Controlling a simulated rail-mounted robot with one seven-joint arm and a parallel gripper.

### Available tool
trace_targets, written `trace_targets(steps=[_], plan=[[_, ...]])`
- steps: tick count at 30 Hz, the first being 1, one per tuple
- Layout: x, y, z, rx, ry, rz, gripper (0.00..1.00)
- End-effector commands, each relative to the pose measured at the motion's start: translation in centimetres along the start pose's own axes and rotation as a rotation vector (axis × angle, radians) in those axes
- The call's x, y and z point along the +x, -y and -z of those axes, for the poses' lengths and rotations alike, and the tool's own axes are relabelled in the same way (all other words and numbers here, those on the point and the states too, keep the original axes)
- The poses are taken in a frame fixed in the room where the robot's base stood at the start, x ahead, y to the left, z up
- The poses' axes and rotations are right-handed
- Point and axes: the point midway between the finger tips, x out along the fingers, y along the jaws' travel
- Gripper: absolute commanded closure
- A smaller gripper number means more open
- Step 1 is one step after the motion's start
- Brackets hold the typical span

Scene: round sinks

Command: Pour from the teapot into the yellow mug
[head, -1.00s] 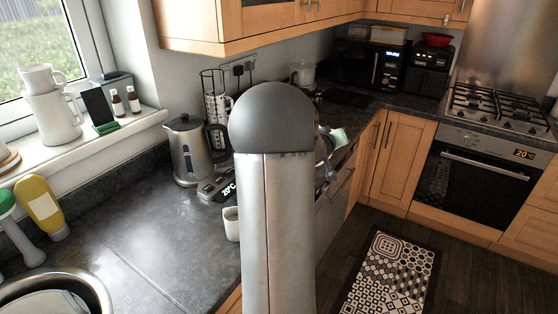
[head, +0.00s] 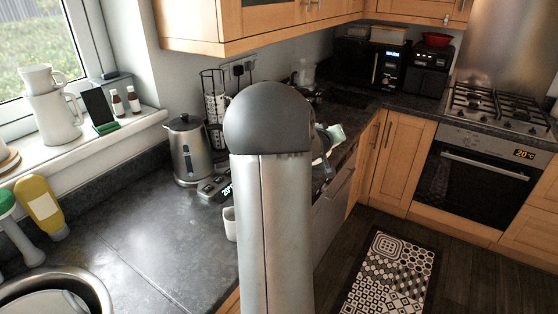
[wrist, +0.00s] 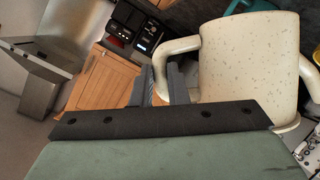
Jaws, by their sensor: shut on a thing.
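The teapot (wrist: 250,60) is cream with brown speckles and fills the upper right of the wrist view. It is tilted there, with its handle (wrist: 176,47) to the left and its spout (wrist: 309,78) at the right edge. My gripper (wrist: 167,82) is shut on the handle. In the head view my arm hides most of the gripper and teapot; a pale part shows just right of the arm. I cannot make out the yellow mug for certain; only a sliver of yellow (wrist: 317,56) shows at the right edge of the wrist view.
A white cup (head: 229,223) stands beside my arm on the dark worktop (head: 135,240). A steel kettle (head: 189,150) and a scale (head: 215,187) stand behind it. A yellow bottle (head: 41,207) and the round sink (head: 60,285) are at left. The worktop between is clear.

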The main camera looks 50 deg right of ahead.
Motion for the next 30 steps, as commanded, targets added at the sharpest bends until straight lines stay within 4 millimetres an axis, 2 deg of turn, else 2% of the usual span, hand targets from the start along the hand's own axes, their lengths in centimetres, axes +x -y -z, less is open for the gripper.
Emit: trace_targets(steps=[7, 8, 12, 22, 30], plan=[[0.0, -0.1, 0.1, 0.001, -0.002, -0.002, 1.00], [0.2, -0.2, -0.3, 0.012, 0.001, 0.000, 1.00], [1.9, 0.0, -4.5, 0.135, 0.008, 0.051, 1.00], [2.4, 0.1, -5.6, 0.216, -0.001, 0.086, 1.00], [3.6, 0.1, -8.6, 0.360, 0.001, 0.145, 1.00]])
